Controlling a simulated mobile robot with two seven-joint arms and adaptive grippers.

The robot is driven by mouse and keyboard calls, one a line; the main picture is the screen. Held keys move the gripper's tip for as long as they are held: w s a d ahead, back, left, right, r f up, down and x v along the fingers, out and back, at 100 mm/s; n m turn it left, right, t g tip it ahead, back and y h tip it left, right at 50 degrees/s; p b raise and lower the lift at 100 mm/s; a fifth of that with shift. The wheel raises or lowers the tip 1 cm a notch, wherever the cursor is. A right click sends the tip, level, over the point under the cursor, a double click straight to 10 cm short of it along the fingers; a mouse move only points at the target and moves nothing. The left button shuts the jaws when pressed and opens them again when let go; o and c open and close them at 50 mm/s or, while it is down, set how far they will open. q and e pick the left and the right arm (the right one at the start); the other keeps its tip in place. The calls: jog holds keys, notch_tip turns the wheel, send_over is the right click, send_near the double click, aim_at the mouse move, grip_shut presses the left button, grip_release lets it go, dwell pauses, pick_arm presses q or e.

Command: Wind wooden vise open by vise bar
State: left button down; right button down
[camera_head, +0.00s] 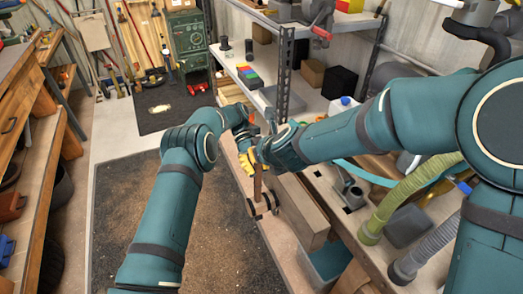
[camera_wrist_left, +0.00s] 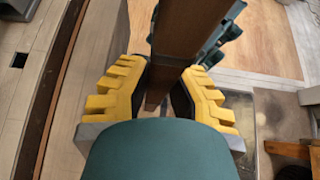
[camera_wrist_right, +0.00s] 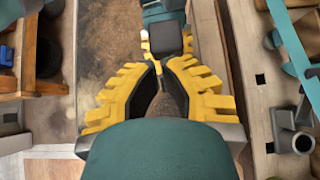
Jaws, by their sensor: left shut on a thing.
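The wooden vise's pale front jaw (camera_head: 232,158) stands along the bench edge in the head view, with a brown wooden block (camera_head: 300,212) beside it. The brown vise bar (camera_head: 258,186) stands roughly upright in front of the jaw, above a dark round hub (camera_head: 262,206). My left gripper (camera_head: 246,158) is at the bar's upper end. In the left wrist view, its yellow fingers (camera_wrist_left: 165,72) are shut on the wooden bar (camera_wrist_left: 186,25). My right gripper (camera_wrist_right: 162,66) is close by. Its fingertips are near each other, with something brown between or behind them; its hold is unclear.
Green and grey hoses (camera_head: 412,195) and the bench top lie to the right of the vise. A metal shelf (camera_head: 252,82) stands behind. A blue-grey bin (camera_head: 328,262) sits below the bench. The floor mat (camera_head: 110,205) on the left is clear.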

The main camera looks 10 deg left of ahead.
pick_arm(q)
jog(key=shift+d, duration=0.25)
jog(key=shift+f, duration=0.1)
pick_arm(e)
jog(key=shift+w+a+r+g, duration=0.15)
jog(key=shift+w+a, duration=0.2)
jog(key=shift+w, duration=0.15)
jog(key=shift+w+a+r+g, duration=0.15)
jog(key=shift+w+a, duration=0.15)
jog(key=shift+w, duration=0.2)
pick_arm(q)
jog(key=shift+d, duration=0.1)
jog(key=c, duration=1.1)
grip_release()
jog(key=shift+o, duration=1.4)
pick_arm(e)
jog(key=shift+s+d+f, duration=0.1)
jog(key=shift+d+f, duration=0.05)
jog(key=shift+d, duration=0.05)
